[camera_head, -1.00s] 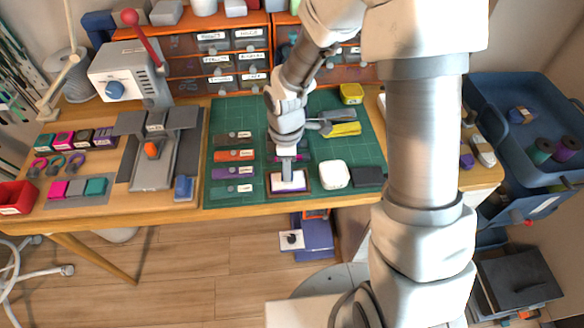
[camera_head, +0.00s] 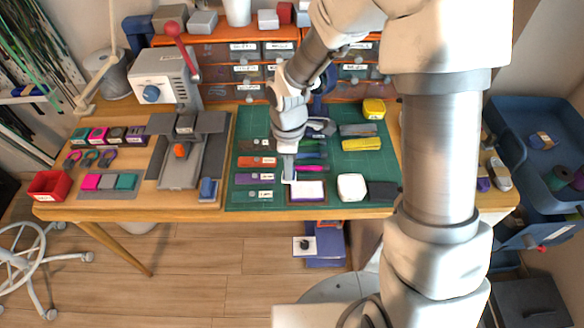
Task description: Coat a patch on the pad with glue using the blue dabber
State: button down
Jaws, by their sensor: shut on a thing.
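The pad (camera_head: 307,194) lies at the front edge of the green mat, with a white top and a dark purple and brown border. My gripper (camera_head: 288,172) points down just left of the pad's back left corner. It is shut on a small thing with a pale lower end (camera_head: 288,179). That thing is mostly hidden by the fingers, and I cannot make out whether it is the blue dabber. Whether it touches the mat or pad is unclear. A blue block (camera_head: 207,188) stands at the front right of the grey press. Any glue on the pad cannot be told from the white.
On the green mat (camera_head: 240,130), a white rounded block (camera_head: 351,187) and a black block (camera_head: 382,191) stand right of the pad. Several coloured strips lie left and behind my gripper. A yellow box (camera_head: 373,109) is at the back. The grey press (camera_head: 181,165) stands left.

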jog(key=shift+r+p, duration=0.95)
jog(key=shift+r, duration=0.6)
